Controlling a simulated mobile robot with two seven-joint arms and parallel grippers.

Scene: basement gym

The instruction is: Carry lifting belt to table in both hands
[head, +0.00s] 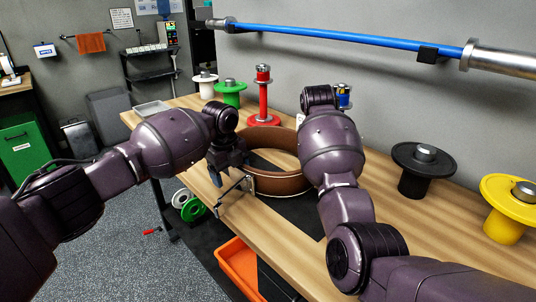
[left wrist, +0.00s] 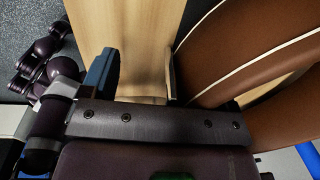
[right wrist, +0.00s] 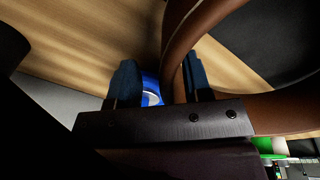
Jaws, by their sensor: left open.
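My left gripper (head: 226,172) is open at the belt's left side. In the left wrist view the belt (left wrist: 235,55) lies right of the left gripper (left wrist: 138,78), with bare table between the fingers. In the right wrist view my right gripper (right wrist: 162,82) is open, with the belt's wall (right wrist: 180,50) passing between its fingers, nearer the right one. My right arm hides this gripper in the head view.
A dark mat (head: 298,208) lies under the belt. A red post (head: 263,100) and green spool (head: 230,92) stand behind it; black (head: 422,170) and yellow (head: 507,208) spools stand right. A blue barbell (head: 340,36) hangs above. An orange bin (head: 240,268) is below the table.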

